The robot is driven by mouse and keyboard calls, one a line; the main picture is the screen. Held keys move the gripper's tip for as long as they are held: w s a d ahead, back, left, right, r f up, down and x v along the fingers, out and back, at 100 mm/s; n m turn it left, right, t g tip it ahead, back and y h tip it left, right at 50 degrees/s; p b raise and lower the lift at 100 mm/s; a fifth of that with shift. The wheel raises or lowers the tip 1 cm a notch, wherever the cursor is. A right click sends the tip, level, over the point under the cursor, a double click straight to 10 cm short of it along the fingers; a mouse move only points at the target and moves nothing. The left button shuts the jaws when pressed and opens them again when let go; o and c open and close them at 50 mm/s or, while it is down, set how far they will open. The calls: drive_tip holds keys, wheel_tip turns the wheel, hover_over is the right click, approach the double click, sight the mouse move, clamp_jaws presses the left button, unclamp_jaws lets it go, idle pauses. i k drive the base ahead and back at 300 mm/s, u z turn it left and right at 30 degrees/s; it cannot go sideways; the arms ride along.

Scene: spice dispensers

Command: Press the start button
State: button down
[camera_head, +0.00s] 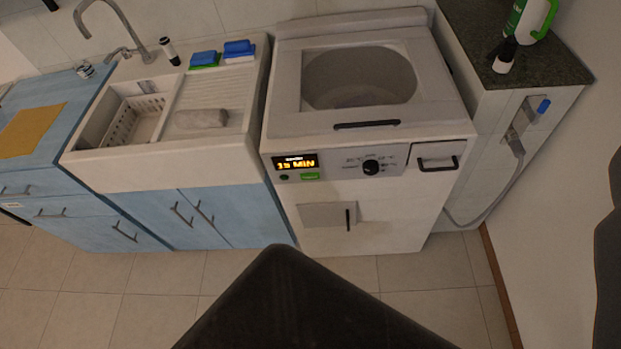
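A white top-loading washing machine (440,112) stands in the middle, right of the sink. Its front panel has a lit display (295,162) reading what looks like "15 MIN". Below the display are a small green button or label (310,176), with text too small to read, and a small dark round button (284,178). I cannot tell for sure which is the start button. A black knob (371,167) is to their right. My gripper (285,262) seems to be the dark wedge at the bottom; its fingers are not distinguishable. It appears apart from the panel, and nothing covers the buttons.
A white sink (160,158) on blue cabinets (205,216) is left of the machine. A drawer (437,158) is at the panel's right end. A dark counter (565,62) with a green-and-white bottle (536,18) is at right. The tiled floor (160,290) in front looks clear.

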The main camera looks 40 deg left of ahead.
sight(312, 176)
drive_tip(key=z, duration=0.85)
drive_tip(key=k, duration=1.1)
drive_tip(key=u, duration=0.9)
drive_tip(key=i, duration=1)
drive_tip(key=z, duration=0.05)
